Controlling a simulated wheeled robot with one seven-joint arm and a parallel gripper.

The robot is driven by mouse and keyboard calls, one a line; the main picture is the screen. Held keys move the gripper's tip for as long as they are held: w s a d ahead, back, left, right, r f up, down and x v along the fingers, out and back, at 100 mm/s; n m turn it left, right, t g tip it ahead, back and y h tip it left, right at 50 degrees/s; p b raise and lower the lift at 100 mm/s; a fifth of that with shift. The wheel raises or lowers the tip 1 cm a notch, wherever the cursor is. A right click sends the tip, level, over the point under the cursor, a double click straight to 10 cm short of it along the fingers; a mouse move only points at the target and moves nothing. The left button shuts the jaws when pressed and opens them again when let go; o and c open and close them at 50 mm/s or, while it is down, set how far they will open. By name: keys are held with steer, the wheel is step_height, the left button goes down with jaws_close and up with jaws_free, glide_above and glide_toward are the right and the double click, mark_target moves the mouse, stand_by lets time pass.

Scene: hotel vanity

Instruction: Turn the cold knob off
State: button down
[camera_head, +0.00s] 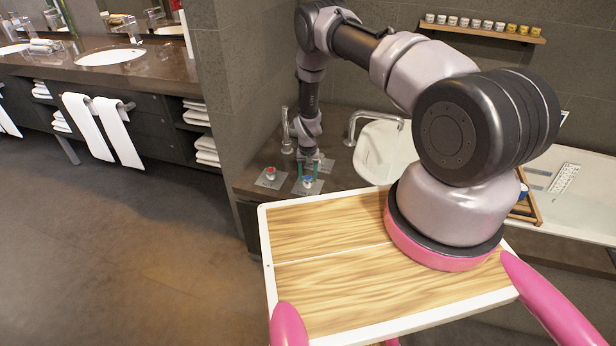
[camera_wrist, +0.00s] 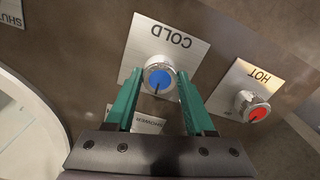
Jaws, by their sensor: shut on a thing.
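The cold knob (camera_wrist: 160,78) is a round silver knob with a blue cap and a dark pointer line. It sits on a pale plate marked COLD, which appears upside down in the wrist view. My gripper (camera_wrist: 159,75) has its two green fingers shut on the knob, one on either side. In the head view the blue cap of the cold knob (camera_head: 307,181) shows on the counter below my gripper (camera_head: 316,166).
A hot knob (camera_wrist: 252,106) with a red cap is beside the cold one, close to a finger; it also shows in the head view (camera_head: 269,173). A faucet (camera_head: 372,122) and white basin (camera_head: 380,148) are to the right. A vanity (camera_head: 110,62) is at left. Open floor (camera_head: 120,235) lies before it.

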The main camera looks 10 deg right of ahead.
mark_target(308, 178)
steer(key=shift+m, duration=0.5)
steer(key=shift+c, duration=1.3)
jaws_free()
step_height(308, 178, up, 11)
